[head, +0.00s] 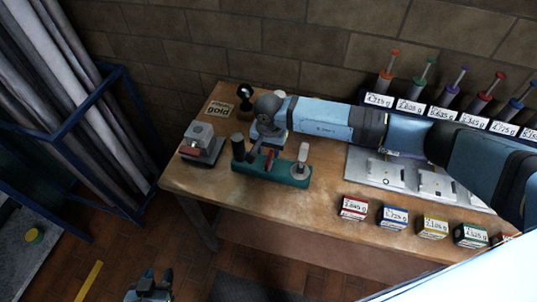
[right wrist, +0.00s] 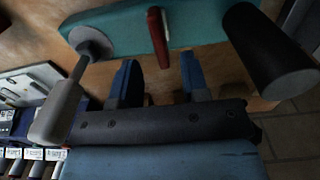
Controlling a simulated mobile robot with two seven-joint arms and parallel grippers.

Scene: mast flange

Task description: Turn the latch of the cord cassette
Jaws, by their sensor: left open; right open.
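A long teal body (head: 285,178), which I take to be the cord cassette, lies near the table's left front. It carries a black cylinder (head: 238,147) at its left end and a grey post on a round foot (head: 302,156) at its right. A narrow red lever, seemingly the latch, stands between them; it shows clearly in the right wrist view (right wrist: 158,38). My right gripper (right wrist: 160,78) is open, its blue fingers on either side of the lever's line, apparently not touching it. My left gripper (head: 150,284) is open, low off the table's front.
A grey block device with red trim (head: 202,145) stands left of the cassette. Behind are a sign (head: 219,109) and a black round-topped item (head: 245,94). Several labelled boxes (head: 353,208) line the front right, with a pale plate (head: 362,180) and coloured-top tools (head: 388,64) behind.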

